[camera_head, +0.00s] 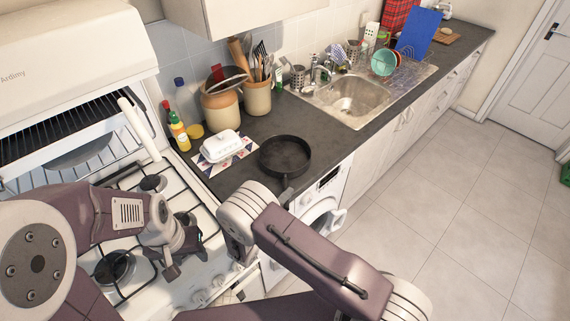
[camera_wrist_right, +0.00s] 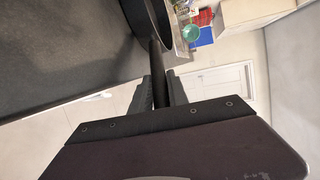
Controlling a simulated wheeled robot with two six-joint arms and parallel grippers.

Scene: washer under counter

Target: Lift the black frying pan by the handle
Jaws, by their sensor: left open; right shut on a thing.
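The black frying pan (camera_head: 285,155) is at the front of the dark counter, above the washer, with its handle pointing toward me. In the right wrist view the pan (camera_wrist_right: 150,16) is at the top and its handle (camera_wrist_right: 157,60) runs down between the fingers. My right gripper (camera_wrist_right: 160,92) is shut on the handle; in the head view my own arm hides its fingers. I cannot tell whether the pan's base touches the counter. My left gripper (camera_head: 174,256) is open and empty above the gas hob.
A white butter dish (camera_head: 221,146) on a patterned mat stands left of the pan. Utensil jars (camera_head: 257,97) and bottles (camera_head: 178,131) stand behind. The sink (camera_head: 358,98) is further right. The washer (camera_head: 318,212) is below the counter. The hob (camera_head: 130,225) is at left.

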